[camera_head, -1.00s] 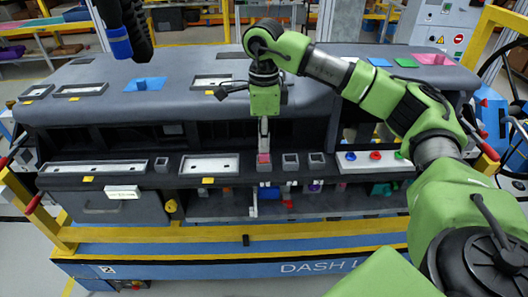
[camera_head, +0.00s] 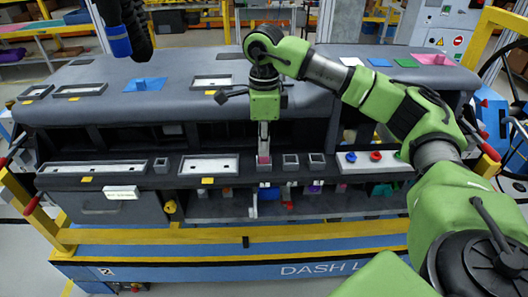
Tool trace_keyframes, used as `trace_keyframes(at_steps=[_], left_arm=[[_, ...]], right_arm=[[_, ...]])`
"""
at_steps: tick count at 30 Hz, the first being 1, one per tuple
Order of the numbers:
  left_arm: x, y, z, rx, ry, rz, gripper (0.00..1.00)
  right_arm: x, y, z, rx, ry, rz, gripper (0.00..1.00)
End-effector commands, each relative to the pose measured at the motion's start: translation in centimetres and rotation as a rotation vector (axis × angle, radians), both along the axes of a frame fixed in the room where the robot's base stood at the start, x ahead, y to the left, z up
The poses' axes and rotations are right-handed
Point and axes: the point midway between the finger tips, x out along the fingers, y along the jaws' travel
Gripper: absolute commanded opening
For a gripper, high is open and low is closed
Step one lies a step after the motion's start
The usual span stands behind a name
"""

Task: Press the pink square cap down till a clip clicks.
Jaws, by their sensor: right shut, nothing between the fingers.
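The pink square cap (camera_head: 264,160) is at one of the small square sockets on the dashboard's front ledge. It is small in the picture, and I cannot tell how deep it sits or whether a clip has caught. My right gripper (camera_head: 263,151) points straight down above it, with its fingers shut and empty. The fingertips appear to touch the top of the cap and hide part of it. My left gripper is not in view.
Two empty square sockets (camera_head: 291,160) are right of the cap. A white strip with coloured buttons (camera_head: 376,156) lies further right. A long grey tray (camera_head: 209,165) is to the left. Coloured pads, one blue (camera_head: 145,84), lie on the dashboard top.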

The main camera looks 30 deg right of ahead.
Motion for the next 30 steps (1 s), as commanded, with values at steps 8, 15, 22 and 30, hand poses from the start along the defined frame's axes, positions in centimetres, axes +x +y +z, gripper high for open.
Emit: trace_keyframes(at_steps=[8,15,22,30], left_arm=[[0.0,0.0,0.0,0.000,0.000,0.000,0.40],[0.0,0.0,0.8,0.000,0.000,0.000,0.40],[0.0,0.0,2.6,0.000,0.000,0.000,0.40],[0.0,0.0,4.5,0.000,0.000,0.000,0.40]], right_arm=[[-0.2,0.0,-0.3,-0.001,0.008,0.001,0.00],[-0.1,0.0,0.8,-0.001,0.008,0.001,0.00],[-0.1,0.0,3.4,0.000,0.005,0.000,0.00],[-0.1,0.0,6.1,0.000,0.004,0.000,0.00]])
